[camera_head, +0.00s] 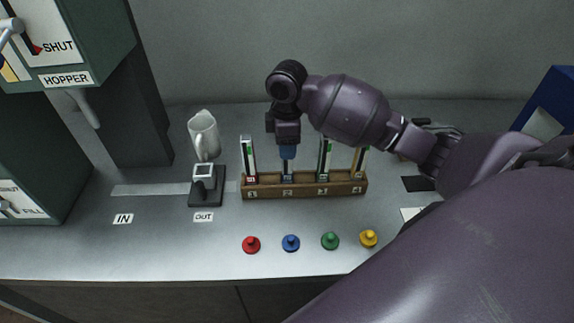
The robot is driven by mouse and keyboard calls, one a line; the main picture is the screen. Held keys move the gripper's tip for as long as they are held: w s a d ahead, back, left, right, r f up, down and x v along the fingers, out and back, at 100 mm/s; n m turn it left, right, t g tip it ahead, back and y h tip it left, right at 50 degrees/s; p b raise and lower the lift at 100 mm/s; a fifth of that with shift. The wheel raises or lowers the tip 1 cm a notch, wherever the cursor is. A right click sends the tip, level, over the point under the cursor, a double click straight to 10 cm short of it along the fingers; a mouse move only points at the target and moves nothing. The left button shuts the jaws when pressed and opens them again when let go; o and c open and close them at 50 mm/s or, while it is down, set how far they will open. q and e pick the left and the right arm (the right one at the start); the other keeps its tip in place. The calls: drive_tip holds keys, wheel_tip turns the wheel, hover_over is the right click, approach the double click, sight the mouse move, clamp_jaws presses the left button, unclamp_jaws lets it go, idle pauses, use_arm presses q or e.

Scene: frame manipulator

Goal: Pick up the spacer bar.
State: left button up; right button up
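No object is clearly recognizable as the spacer bar. A wooden rack (305,191) with numbered slots stands on the counter. Upright narrow pieces stand in it, including a left one (248,158) with a green mark, a third one (325,158) and a right one (359,161). My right gripper (288,146) points down over slot 2, directly above the piece (288,171) there. A blue part shows at its lower end. The fingers are too small and dark to tell whether they grip that piece. My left gripper is out of view.
Red (251,245), blue (291,243), green (330,241) and yellow (368,239) knobs sit in front of the rack. A white pitcher-like vessel (204,134) stands behind a dark stand (206,188). A green hopper machine (70,45) is at left. My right arm covers the right side.

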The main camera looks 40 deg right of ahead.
clamp_jaws()
